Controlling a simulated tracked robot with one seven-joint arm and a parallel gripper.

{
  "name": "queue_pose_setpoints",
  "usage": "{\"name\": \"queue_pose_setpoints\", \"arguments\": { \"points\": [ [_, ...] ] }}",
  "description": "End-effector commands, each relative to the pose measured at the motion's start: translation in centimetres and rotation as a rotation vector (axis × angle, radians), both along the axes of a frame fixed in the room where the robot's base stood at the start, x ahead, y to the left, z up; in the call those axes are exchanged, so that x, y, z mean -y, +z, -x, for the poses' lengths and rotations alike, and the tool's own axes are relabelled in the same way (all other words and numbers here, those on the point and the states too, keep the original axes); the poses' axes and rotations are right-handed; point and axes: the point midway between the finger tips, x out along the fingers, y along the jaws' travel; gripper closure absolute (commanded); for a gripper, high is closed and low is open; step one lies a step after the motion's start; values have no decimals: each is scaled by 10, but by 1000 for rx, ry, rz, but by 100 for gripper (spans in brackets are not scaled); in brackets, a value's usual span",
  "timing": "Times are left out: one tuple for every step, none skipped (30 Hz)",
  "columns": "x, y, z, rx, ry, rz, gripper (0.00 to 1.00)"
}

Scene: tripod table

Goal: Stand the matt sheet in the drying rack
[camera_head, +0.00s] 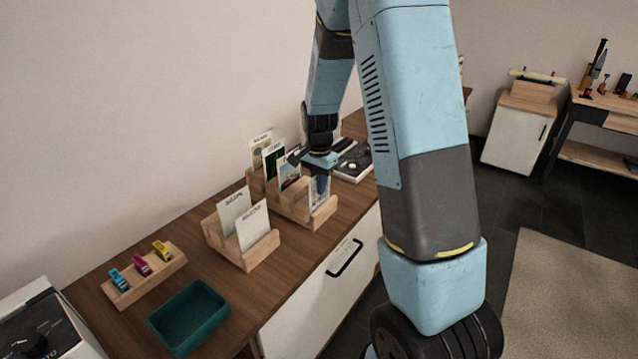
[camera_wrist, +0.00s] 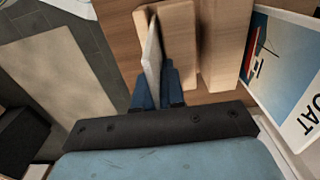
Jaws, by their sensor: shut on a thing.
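My gripper (camera_head: 319,184) is shut on a pale sheet (camera_head: 323,193), which it grips from above over the front end of a wooden rack (camera_head: 288,208). In the wrist view, my gripper (camera_wrist: 158,92) pinches this sheet (camera_wrist: 152,55), seen nearly edge-on. It is upright and lies over or in the front wooden part of the rack (camera_wrist: 178,30); I cannot tell whether it rests in the slot. Further back in the head view, several printed sheets (camera_head: 273,160) stand upright. A sheet with a boat picture (camera_wrist: 285,75) shows at the right of the wrist view.
A nearer wooden rack (camera_head: 262,256) holds two pale sheets (camera_head: 253,226). A holder with coloured clips (camera_head: 122,297) and an empty teal tray (camera_head: 188,318) are nearer still. A dark-topped device (camera_head: 354,160) sits behind my gripper. The wall runs close along the counter's left side.

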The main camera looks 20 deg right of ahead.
Motion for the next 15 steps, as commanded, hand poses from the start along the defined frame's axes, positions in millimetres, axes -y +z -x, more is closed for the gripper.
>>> {"name": "queue_pose_setpoints", "arguments": {
  "points": [
    [0, 0, 0, 0, 0, 0, 100],
    [0, 0, 0, 0, 0, 0, 100],
    [0, 0, 0, 0, 0, 0, 100],
    [0, 0, 0, 0, 0, 0, 100],
    [0, 0, 0, 0, 0, 0, 100],
    [0, 0, 0, 0, 0, 0, 100],
    [0, 0, 0, 0, 0, 0, 100],
    [0, 0, 0, 0, 0, 0, 100],
    [0, 0, 0, 0, 0, 0, 90],
    [0, 0, 0, 0, 0, 0, 87],
    [0, 0, 0, 0, 0, 0, 84],
    [0, 0, 0, 0, 0, 0, 80],
    [0, 0, 0, 0, 0, 0, 78],
    [0, 0, 0, 0, 0, 0, 75],
    [0, 0, 0, 0, 0, 0, 71]
  ]
}}
